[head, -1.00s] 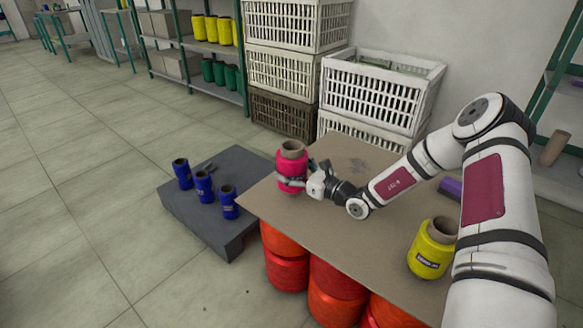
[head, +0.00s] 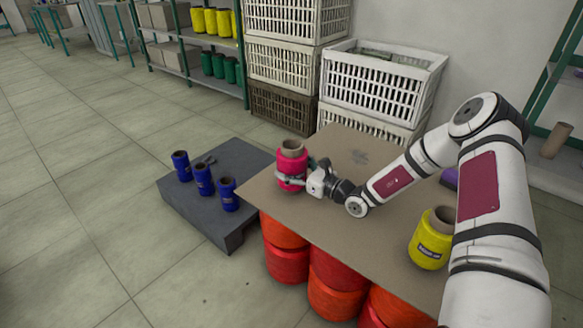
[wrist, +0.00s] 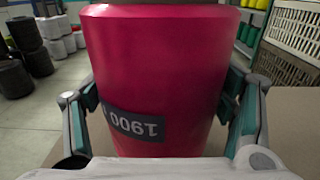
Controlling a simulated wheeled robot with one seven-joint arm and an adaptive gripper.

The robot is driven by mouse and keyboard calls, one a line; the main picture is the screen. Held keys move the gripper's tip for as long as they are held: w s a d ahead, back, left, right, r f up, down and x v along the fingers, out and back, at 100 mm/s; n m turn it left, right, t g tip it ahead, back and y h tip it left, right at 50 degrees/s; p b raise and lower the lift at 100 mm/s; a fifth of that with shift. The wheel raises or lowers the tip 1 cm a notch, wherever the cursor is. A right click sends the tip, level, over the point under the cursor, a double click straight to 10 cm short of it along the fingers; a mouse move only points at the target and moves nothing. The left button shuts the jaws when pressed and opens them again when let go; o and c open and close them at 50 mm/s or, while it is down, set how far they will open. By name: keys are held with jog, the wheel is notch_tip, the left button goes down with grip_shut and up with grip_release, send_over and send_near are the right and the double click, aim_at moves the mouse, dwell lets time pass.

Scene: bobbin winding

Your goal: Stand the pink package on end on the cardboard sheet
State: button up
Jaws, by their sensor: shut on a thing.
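The pink package (head: 291,168) is a pink yarn cone with a brown tube top, upright at the left corner of the cardboard sheet (head: 330,220). My gripper (head: 308,178) is shut on it from the right side. In the wrist view the pink package (wrist: 155,75) fills the middle, its dark label upside down. The fingers of my gripper (wrist: 160,120) press on both its sides. Its base is low at the sheet; I cannot tell whether it touches.
A yellow cone (head: 431,240) stands on the sheet's right part, close to my arm. A purple thing (head: 450,178) is partly hidden behind my arm. Blue spools (head: 203,179) stand on a low dark pallet (head: 190,215) at left. Crates (head: 380,85) stand behind. The sheet's middle is clear.

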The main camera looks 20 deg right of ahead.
jog(key=o, duration=1.5)
jog(key=shift+c, duration=0.2)
jog(key=shift+s+d, duration=0.1)
